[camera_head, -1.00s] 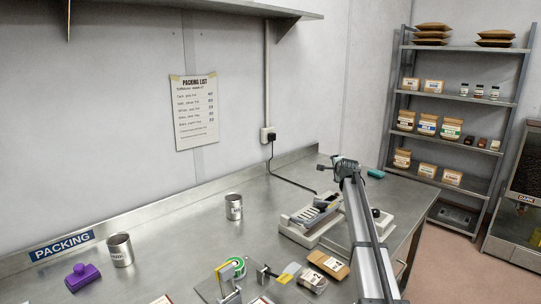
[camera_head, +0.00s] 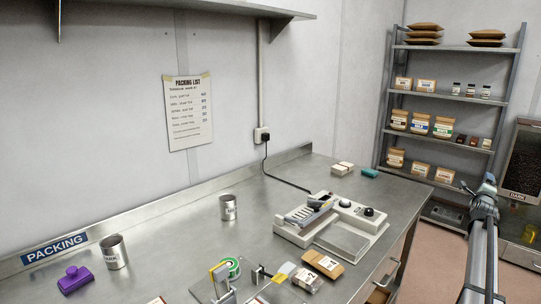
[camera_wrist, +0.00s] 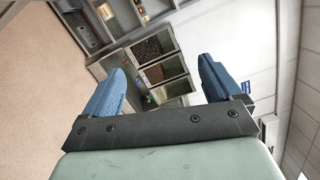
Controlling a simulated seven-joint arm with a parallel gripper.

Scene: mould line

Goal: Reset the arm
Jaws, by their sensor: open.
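My gripper shows in the wrist view (camera_wrist: 158,85) with its two blue fingers spread wide and nothing between them. Behind the fingers that view shows a dark bin cabinet and shelving, tilted. In the head view my arm stands at the right, off the bench and in front of the shelf and the bin cabinet. The gripper's fingers cannot be made out there. The steel bench (camera_head: 175,250) lies to the left of the arm.
On the bench are a sealer-like machine (camera_head: 345,243), metal cans (camera_head: 228,208), a purple tool (camera_head: 77,280), a tape roll (camera_head: 233,267) and brown packets (camera_head: 323,264). A shelf rack (camera_head: 455,101) and bin cabinet (camera_head: 522,160) stand at right.

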